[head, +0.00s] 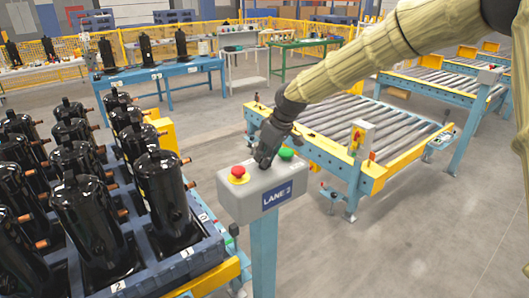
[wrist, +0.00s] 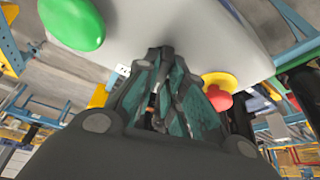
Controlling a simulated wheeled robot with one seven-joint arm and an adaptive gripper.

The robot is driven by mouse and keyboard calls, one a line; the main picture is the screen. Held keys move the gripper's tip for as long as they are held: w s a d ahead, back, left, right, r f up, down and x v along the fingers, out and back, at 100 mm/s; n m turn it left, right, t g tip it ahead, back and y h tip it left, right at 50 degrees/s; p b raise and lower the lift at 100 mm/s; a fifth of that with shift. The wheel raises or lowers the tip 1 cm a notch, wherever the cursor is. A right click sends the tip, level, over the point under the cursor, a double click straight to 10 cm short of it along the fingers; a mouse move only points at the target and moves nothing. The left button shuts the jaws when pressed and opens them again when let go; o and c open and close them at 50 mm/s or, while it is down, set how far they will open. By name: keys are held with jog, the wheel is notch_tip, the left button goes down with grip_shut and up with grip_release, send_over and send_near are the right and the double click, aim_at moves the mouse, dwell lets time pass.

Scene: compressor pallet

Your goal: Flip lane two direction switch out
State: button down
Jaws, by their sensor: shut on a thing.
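A grey control box (head: 233,205) with a blue "LANE 2" label (head: 277,195) stands on a blue post in the head view. A red button on a yellow base (head: 238,173) is at its left and a green button (head: 286,153) at its right. My gripper (head: 264,163) is down at the box top between the two buttons. In the wrist view, my gripper's fingers (wrist: 160,70) are shut on a small dark piece at the box face, the direction switch, mostly hidden by the fingers. The green button (wrist: 72,22) and red button (wrist: 218,98) flank the fingers there.
Black compressors (head: 165,195) stand close together in a dark blue pallet crate (head: 205,250) left of the box. A roller conveyor (head: 350,125) with yellow ends is behind and right. Grey floor (head: 440,240) is clear at the front right.

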jog(key=n+g, duration=0.1)
jog(key=n, duration=0.1)
jog(key=n+g+y+p, duration=0.1)
jog(key=n, duration=0.2)
jog(key=shift+w, duration=0.15)
jog(key=shift+n+p, duration=0.3)
jog(key=shift+n, duration=0.1)
jog(key=c, duration=1.5)
grip_release()
jog(key=v, duration=1.2)
